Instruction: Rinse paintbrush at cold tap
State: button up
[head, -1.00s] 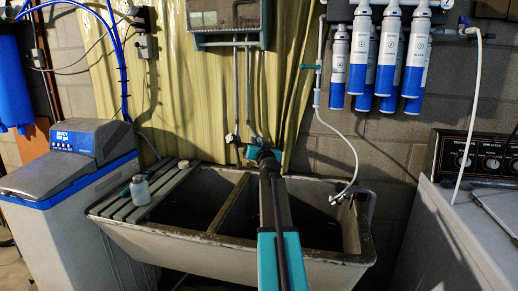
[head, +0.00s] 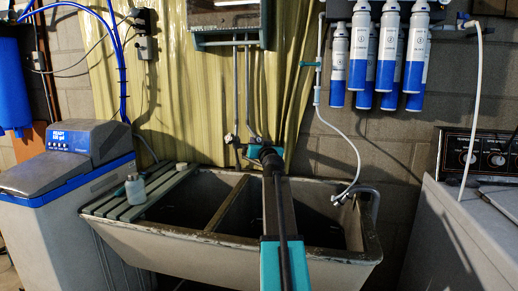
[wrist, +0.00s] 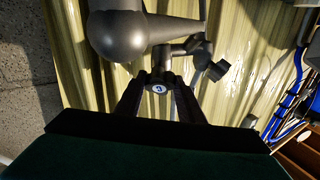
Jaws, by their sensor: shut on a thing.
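The cold tap's handle (wrist: 159,87) is a dark round knob with a small blue-and-white mark on its end, between my two fingers in the wrist view. My gripper (wrist: 160,98) is shut on that knob. The tap's grey metal body (wrist: 120,35) shows just beyond it. In the head view my gripper (head: 256,151) is at the taps below the two wall pipes, and my arm hides most of the contact. A small teal object (head: 119,191), possibly the paintbrush, lies beside a bottle on the slats; it is too small to be sure. I see no running water.
A double-basin sink (head: 205,235) stands under my arm, with slatted boards (head: 125,208) at its left end holding a pale bottle (head: 135,190). A water softener (head: 75,165) stands left, a washing machine (head: 465,220) right. A white hose (head: 352,150) hangs over the right basin.

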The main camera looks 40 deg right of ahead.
jog(key=shift+n+b, duration=0.5)
jog(key=shift+b, duration=1.4)
jog(key=o, duration=1.1)
jog(key=shift+c, duration=0.2)
jog(key=shift+s, duration=0.15)
jog(key=p+v, duration=0.1)
jog(key=v, duration=1.2)
jog(key=shift+s, duration=0.35)
